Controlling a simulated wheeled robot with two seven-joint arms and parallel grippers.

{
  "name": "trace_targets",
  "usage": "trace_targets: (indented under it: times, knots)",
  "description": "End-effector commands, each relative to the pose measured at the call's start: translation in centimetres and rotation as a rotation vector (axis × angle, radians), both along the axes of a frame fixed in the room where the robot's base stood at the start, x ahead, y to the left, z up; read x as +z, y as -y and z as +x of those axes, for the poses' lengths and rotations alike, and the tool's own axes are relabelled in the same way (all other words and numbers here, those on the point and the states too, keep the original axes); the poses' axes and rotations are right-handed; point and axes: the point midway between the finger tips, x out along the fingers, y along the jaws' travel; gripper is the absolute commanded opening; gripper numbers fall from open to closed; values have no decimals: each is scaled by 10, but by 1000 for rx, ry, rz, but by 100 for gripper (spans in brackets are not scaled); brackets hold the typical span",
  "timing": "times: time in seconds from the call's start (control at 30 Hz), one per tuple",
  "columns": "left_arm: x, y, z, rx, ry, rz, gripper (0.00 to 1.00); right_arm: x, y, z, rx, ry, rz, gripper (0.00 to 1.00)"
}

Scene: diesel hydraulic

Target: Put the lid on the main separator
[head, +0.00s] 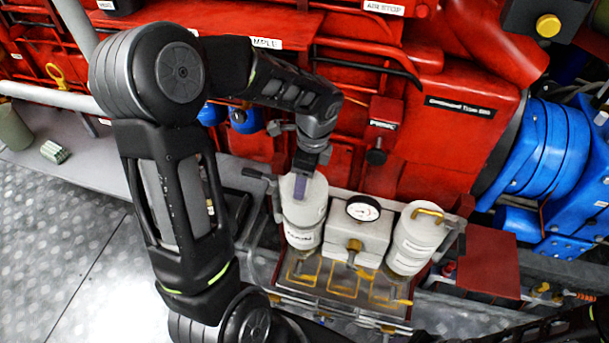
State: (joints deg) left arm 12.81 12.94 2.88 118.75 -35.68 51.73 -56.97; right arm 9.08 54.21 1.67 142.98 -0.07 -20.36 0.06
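A separator unit with two white canisters and a gauge block (360,235) between them stands in front of the red engine. The left canister (304,212) reaches higher in the picture than the right canister (415,240), which has a yellow handle on top. A seam crosses the left canister low down; I cannot tell whether its upper part is a separate lid. My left gripper (301,186) points down at the top of the left canister, touching or very near it. Its fingers hide the top there, so their opening is unclear. My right gripper is not in view.
The red engine (455,130) fills the back, with a blue ribbed housing (545,150) on the right. A red box (489,265) stands right of the separator. A clear-topped tray with yellow fittings (335,285) lies in front. Grey floor (60,235) is free at left.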

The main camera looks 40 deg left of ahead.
Motion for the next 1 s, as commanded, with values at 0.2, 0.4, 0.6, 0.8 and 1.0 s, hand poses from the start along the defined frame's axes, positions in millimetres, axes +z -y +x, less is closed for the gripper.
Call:
trace_targets:
  times: [0.2, 0.4, 0.6, 0.8, 1.0]
  knots:
    - [-4, 0, 0, 0, 1, 0, 0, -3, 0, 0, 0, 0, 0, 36]
    - [-7, 0, 0, 0, 1, 0, 0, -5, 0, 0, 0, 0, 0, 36]
    - [-9, 0, 0, 0, 1, 0, 0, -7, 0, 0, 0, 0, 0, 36]
    - [-13, 0, 0, 0, 1, 0, 0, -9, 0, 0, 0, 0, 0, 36]
    - [-15, 0, 0, 0, 1, 0, 0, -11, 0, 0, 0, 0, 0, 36]
